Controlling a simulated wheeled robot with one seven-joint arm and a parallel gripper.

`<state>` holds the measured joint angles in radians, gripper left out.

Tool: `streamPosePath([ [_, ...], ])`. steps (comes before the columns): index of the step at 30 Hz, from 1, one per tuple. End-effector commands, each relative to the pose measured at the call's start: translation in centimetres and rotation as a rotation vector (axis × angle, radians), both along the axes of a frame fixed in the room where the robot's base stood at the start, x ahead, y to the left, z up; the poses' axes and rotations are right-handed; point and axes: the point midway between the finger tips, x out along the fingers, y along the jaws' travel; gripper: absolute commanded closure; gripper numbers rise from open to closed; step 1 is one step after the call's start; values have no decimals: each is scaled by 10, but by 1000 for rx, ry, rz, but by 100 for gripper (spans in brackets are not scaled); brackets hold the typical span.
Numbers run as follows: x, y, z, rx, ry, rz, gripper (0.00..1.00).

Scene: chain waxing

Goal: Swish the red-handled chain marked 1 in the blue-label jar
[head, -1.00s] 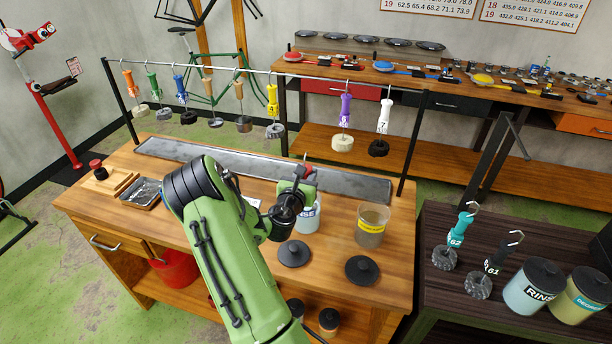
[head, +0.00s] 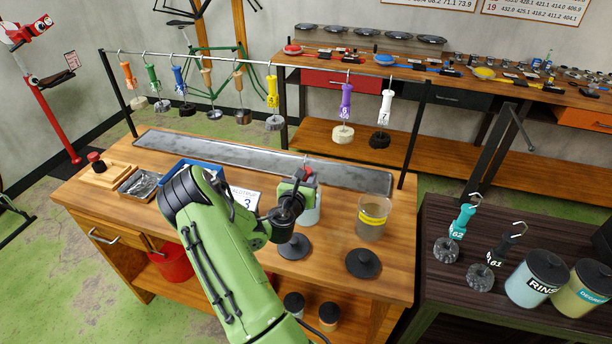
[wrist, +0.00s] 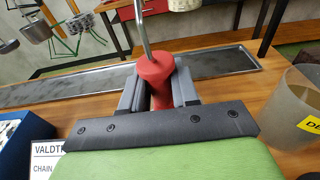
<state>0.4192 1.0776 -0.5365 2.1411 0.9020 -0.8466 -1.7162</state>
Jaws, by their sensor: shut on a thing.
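My gripper (wrist: 157,92) is shut on a red handle (wrist: 156,70) with a metal hook rising from its top. In the head view my gripper (head: 302,180) is over a jar (head: 313,208) on the bench, partly in front of it. The jar's label is covered now; the earlier head frame shows part of its lettering. The handle's number and the chain below it are hidden, so I cannot tell how deep the chain sits.
A yellow-label jar (head: 373,218) stands open to the right. Two black lids (head: 294,246) (head: 363,263) lie in front. A blue tray (head: 205,166) and a card (head: 243,200) are to the left. A rail (head: 230,66) with several hanging chains runs behind.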

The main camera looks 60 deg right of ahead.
Motion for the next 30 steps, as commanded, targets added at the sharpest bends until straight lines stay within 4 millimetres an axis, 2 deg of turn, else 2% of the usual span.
streamPosePath([
  [1,0,-1,20,-5,1,0,100],
  [3,0,-1,34,-5,1,0,100],
  [6,0,-1,42,-5,1,0,100],
  [14,0,0,-3,-3,2,0,100],
  [16,0,0,0,-4,1,0,100],
  [21,0,-1,33,-5,2,-1,100],
  [24,0,-1,42,-4,0,-1,100],
  [26,0,0,36,-4,0,-1,100],
  [30,0,0,6,-4,3,1,100],
])
